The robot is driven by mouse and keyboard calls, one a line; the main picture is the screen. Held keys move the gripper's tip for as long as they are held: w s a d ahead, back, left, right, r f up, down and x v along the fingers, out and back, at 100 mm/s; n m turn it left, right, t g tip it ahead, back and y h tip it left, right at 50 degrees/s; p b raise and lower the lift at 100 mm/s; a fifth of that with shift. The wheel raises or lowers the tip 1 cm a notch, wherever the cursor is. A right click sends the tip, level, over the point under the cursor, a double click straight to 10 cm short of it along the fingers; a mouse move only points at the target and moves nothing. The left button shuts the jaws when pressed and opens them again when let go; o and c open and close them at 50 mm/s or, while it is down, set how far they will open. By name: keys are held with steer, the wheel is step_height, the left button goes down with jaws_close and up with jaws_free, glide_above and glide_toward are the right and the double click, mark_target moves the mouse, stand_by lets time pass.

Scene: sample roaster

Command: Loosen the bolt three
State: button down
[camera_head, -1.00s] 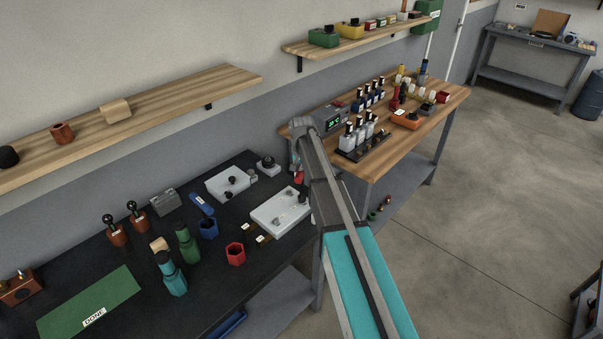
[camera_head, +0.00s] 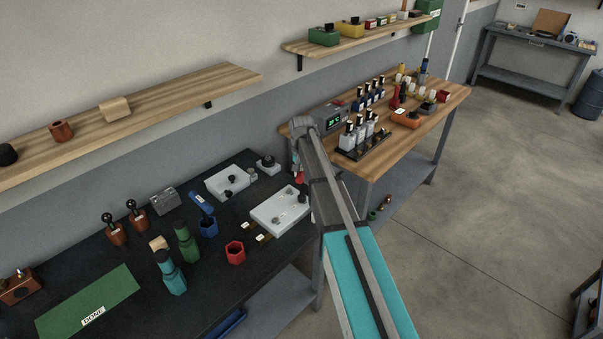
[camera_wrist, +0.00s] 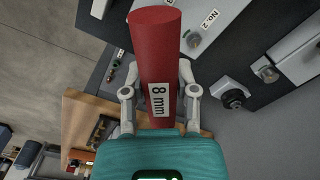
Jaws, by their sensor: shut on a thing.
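My gripper (camera_wrist: 160,92) is shut on a red cylindrical tool (camera_wrist: 155,50) with an "8 mm" label. In the head view my gripper (camera_head: 297,160) is over the far right end of the black bench, the red tool (camera_head: 299,177) showing below it. A white plate (camera_head: 270,216) with bolts lies under and beside it; a second white plate (camera_head: 217,186) lies behind. The wrist view shows a plate edge labelled "No. 2" (camera_wrist: 209,18) with a bolt (camera_wrist: 193,39). I cannot tell which bolt is number three, nor whether the tool touches one.
An empty red holder (camera_head: 235,253), a green tool (camera_head: 186,240) and a teal tool (camera_head: 169,270) stand nearby. A green "DONE" mat (camera_head: 88,300) lies front left. A wooden bench (camera_head: 385,150) adjoins at right.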

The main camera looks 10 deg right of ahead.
steer(key=shift+n, duration=3.5)
steer(key=shift+n, duration=2)
